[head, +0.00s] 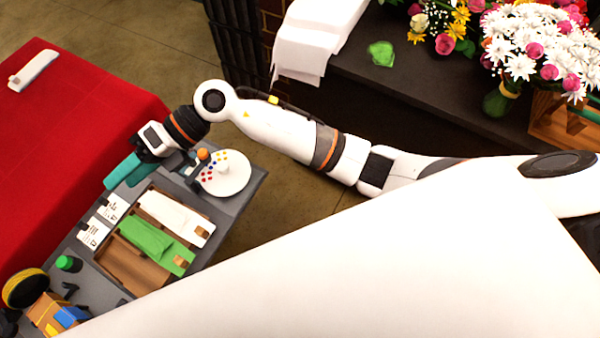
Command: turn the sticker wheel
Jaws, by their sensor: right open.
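The sticker wheel (238,182) is a white disc with coloured dots and a raised white knob in its middle. It sits at the far end of the grey work station. My right gripper (180,162) is just left of the wheel, low over the station's far corner. It is open and appears apart from the disc; its fingertips are small and partly hidden by the wrist. My left gripper is not in view.
Teal pieces (130,171) show beside my right gripper. A wooden tray (126,262) holds white and green folded material. A red-covered table (70,120) lies left. Flowers in a vase (497,100) stand on the dark counter (425,88) at upper right.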

